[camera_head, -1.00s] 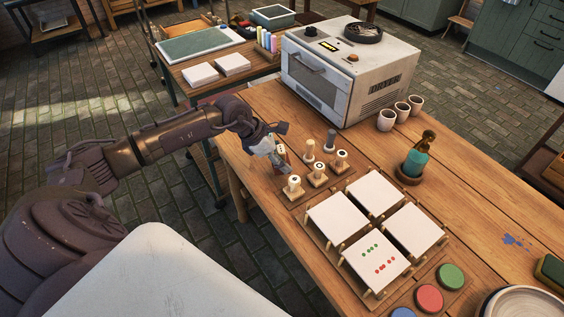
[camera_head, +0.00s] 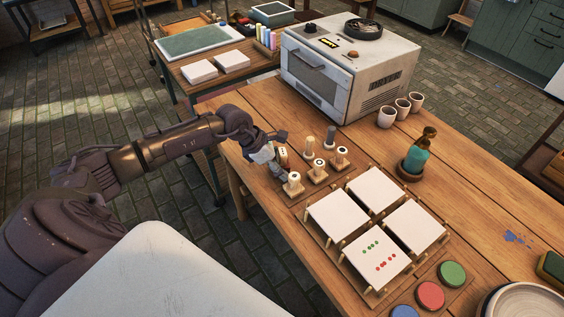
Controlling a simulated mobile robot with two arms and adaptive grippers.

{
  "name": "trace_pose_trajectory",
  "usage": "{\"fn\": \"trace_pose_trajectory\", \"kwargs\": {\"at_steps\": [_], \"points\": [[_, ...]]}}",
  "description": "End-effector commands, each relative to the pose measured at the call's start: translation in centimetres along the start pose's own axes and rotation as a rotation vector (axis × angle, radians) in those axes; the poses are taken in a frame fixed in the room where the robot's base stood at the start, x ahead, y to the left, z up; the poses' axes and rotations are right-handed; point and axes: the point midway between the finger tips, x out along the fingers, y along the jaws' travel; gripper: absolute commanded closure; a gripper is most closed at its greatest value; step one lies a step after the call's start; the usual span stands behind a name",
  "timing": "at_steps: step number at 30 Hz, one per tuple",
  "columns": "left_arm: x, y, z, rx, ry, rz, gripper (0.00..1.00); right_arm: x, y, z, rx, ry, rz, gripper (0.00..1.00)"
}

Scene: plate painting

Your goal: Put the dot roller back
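A wooden stand (camera_head: 322,186) on the table holds several upright rollers with pale bodies and dark-marked ends, among them a front left one (camera_head: 293,183), a front middle one (camera_head: 318,169) and a front right one (camera_head: 341,157). A small pale roller with dark marks (camera_head: 282,155), seemingly the dot roller, is right against my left gripper (camera_head: 279,168) at the stand's back left corner. My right gripper is out of view.
White tiles (camera_head: 337,216) lie on a wooden rack just in front; one tile (camera_head: 377,256) bears green and red dots. Paint pads (camera_head: 430,296), a teal bottle (camera_head: 415,160), cups (camera_head: 386,117) and an oven (camera_head: 345,75) also stand on the table.

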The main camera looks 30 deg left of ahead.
Motion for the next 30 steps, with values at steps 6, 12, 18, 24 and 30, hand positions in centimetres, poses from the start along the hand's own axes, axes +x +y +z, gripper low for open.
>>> {"fn": "trace_pose_trajectory", "kwargs": {"at_steps": [6,12,18,24,30], "points": [[-0.2,0.1,0.3,0.001,-0.007,0.004,0.25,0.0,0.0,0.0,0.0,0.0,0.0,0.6],[-0.6,0.2,0.6,0.001,-0.009,0.005,0.25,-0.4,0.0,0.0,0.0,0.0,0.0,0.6],[-2.8,0.3,0.9,0.003,-0.007,0.009,0.25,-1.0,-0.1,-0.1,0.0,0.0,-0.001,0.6],[-7.4,0.3,0.8,0.004,-0.006,0.01,0.25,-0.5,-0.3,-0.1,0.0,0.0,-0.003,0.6],[-11.2,0.2,0.8,0.003,-0.006,0.008,0.25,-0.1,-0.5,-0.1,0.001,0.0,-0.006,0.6]]}}
